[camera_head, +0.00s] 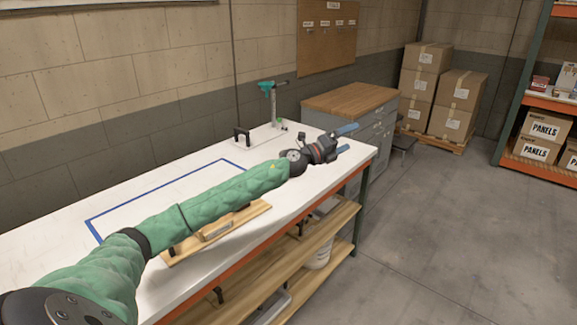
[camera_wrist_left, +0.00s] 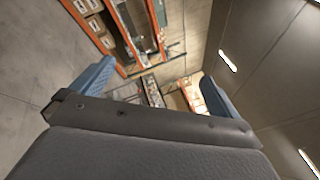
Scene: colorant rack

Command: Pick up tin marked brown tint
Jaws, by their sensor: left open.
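No tin marked brown tint can be made out in either view. My left gripper (camera_head: 345,139) is stretched out over the far right end of the white workbench (camera_head: 120,270), with its blue fingers apart and nothing between them. In the left wrist view the open fingers of my left gripper (camera_wrist_left: 155,88) frame distant shelving (camera_wrist_left: 128,40), whose small contents are too small to read. My right gripper is not in view.
A wooden board (camera_head: 240,218) lies on the bench under my left arm. A green-topped stand (camera_head: 272,100) is at its back edge. A wood-topped grey cabinet (camera_head: 350,98), stacked cartons (camera_head: 425,75) and an orange rack (camera_head: 535,105) stand beyond. The floor at right is clear.

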